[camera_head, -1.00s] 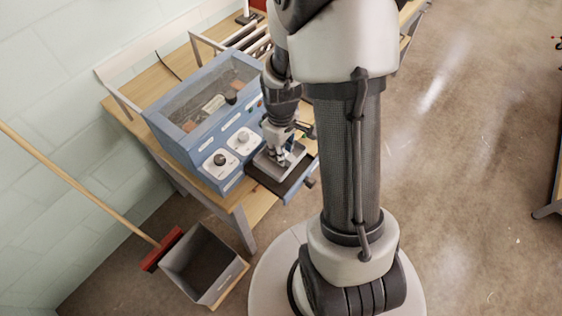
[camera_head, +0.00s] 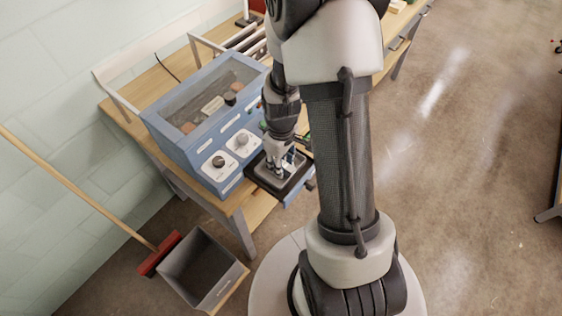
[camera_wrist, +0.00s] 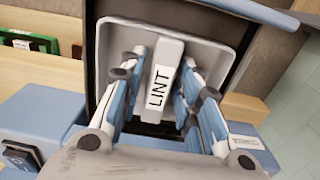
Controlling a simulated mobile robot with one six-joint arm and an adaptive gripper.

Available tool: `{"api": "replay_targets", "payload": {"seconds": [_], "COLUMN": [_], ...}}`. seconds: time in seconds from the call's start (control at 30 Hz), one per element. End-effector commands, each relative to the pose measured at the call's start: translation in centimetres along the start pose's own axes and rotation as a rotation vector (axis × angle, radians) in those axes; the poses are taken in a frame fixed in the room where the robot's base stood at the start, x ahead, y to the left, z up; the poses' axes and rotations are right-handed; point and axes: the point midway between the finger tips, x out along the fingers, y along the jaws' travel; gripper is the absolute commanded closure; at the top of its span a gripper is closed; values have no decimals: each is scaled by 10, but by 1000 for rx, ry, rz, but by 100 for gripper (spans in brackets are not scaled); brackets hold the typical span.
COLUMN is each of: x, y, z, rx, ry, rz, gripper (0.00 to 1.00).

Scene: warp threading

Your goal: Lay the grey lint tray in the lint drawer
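The grey lint tray (camera_wrist: 222,58) lies in the pulled-out lint drawer (camera_wrist: 90,60), with the drawer's dark wall showing beside it. The tray (camera_head: 266,178) looks about level in the head view. A raised central grip (camera_wrist: 166,72) on it carries the label LINT. My gripper (camera_wrist: 163,62) is over the tray, with one finger on each side of this grip. A gap shows between the left finger and the grip, and the fingers look open. The drawer (camera_head: 290,193) sticks out of the blue machine's front. The near end of the tray is partly hidden by my fingers.
The blue machine (camera_head: 190,148) with knobs and a clear lid stands on a wooden table (camera_head: 122,112). A grey bin (camera_head: 203,268) and a red broom (camera_head: 160,253) are on the floor at left.

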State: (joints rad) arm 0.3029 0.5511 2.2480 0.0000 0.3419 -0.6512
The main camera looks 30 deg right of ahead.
Motion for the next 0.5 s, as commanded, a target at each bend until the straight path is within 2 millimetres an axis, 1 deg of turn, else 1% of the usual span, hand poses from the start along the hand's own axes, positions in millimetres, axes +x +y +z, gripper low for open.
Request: {"api": "replay_targets", "payload": {"seconds": [0.07, 0.37, 0.47, 0.5], "x": [0, -1, -7, -12], "y": [0, 0, 0, 0], "z": [0, 0, 0, 0], "rx": [0, 0, 0, 0], "ry": [0, 0, 1, 1], "rz": [0, 0, 1, 1], "gripper": [62, 62, 62, 62]}}
